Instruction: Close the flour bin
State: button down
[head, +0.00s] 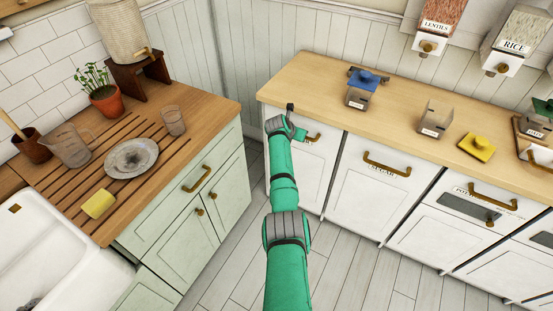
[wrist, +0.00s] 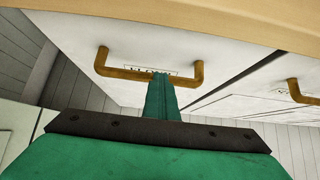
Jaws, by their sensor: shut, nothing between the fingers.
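The leftmost white bin front (head: 317,165) under the wooden counter is beside my arm; I take it as the flour bin, but its label is not readable. Its brass handle (head: 313,138) is partly behind my gripper in the head view. In the wrist view the bin front (wrist: 150,45) and its brass handle (wrist: 190,80) are close ahead, with a label strip half hidden. My gripper (head: 291,112) is at the counter's front edge. Its green finger (wrist: 160,97) overlaps the handle's middle; contact cannot be told. The jaws are shut and empty. I cannot tell whether the bin stands slightly open.
The sugar bin (head: 370,190) is just right, with more labelled fronts beyond. The wooden counter (head: 310,75) overhangs above and holds small scoop-like containers (head: 434,120). A green cabinet (head: 205,195) stands left. The floor (head: 345,265) is clear.

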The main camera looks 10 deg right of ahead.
jog(key=s+f+v, duration=0.1)
jog(key=v, duration=1.2)
jog(key=s+a+f+m+t+y, duration=0.1)
jog(key=s+a+f+m, duration=0.2)
jog(key=s+a+f, duration=0.4)
jog(key=s+a+f+m+t+y, duration=0.1)
jog(key=s+a+f+m+y, duration=0.15)
jog(key=a+f, duration=0.55)
jog(key=s+a+f+m+t+y, duration=0.1)
jog(key=s+a+f+m, duration=0.25)
jog(key=s, duration=0.45)
jog(key=s+a+f+m+t, duration=0.1)
jog(key=s+a+f+m, duration=0.1)
jog(key=s+f, duration=0.45)
jog(key=s+a+r+m+t+y, duration=0.1)
jog(key=s+a+r+m, duration=0.2)
jog(key=s, duration=0.8)
jog(key=s+a+r+m+t, duration=0.1)
jog(key=s+r+m, duration=0.3)
jog(key=s, duration=0.6)
jog(key=s+d+r+m+t, duration=0.1)
jog(key=s+r+m+t, duration=0.1)
jog(key=s+r+m, duration=0.7)
jog(key=s+r, duration=0.7)
jog(key=s, duration=0.1)
jog(key=shift+r+t+y, duration=0.2)
jog(key=shift+t+y, duration=0.15)
jog(key=shift+t, duration=0.05)
